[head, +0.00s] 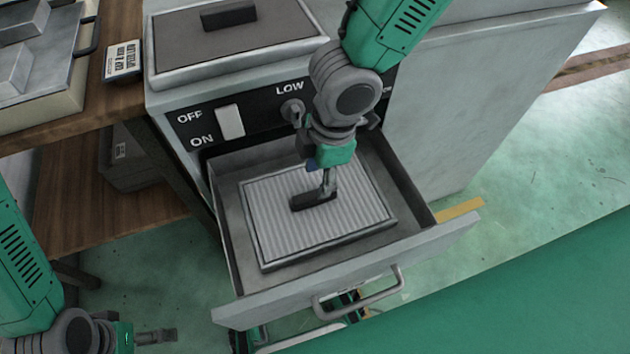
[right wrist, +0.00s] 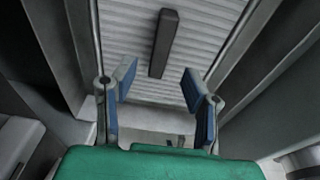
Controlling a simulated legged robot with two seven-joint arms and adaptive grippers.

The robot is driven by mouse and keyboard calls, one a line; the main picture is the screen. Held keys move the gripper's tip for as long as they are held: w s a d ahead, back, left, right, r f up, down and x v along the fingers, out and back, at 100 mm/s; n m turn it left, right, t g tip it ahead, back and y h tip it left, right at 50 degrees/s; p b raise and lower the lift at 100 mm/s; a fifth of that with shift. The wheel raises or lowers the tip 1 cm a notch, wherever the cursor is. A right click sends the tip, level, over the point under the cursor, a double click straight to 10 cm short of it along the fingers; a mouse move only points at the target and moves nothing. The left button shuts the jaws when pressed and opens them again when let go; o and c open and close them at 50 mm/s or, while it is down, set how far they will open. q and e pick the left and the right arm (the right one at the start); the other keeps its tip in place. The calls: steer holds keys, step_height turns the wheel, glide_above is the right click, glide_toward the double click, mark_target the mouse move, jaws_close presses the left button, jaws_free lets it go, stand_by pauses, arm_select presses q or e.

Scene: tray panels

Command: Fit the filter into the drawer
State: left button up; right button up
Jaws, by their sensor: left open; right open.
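The filter (head: 285,229), a ribbed grey panel with a pale frame and a dark bar handle (head: 313,201), lies inside the pulled-out drawer (head: 340,287). I cannot tell whether it is fully seated on the drawer floor. My right gripper (head: 325,178) is above the filter, by its handle. In the right wrist view its blue-padded fingers (right wrist: 160,80) are spread apart and empty, with the handle (right wrist: 163,43) ahead of them and clear of both pads. The ribbed filter surface (right wrist: 212,35) shows behind. My left gripper (head: 165,336) is open and empty at the lower left, away from the drawer.
The drawer belongs to a grey cabinet (head: 440,110) with an OFF/ON switch (head: 230,121) and a knob (head: 292,109). A lidded box top (head: 235,45) is above. A wooden bench (head: 75,112) stands left. The drawer's bar handle (head: 360,297) sticks out in front.

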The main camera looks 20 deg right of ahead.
steer(key=r, duration=0.1)
steer(key=r+p, duration=0.1)
steer(key=r, duration=0.1)
steer(key=d+r, duration=0.1)
steer(key=r, duration=0.1)
steer(key=shift+r+p, duration=0.2)
steer(key=shift+p, duration=0.15)
steer(key=shift+a, duration=0.1)
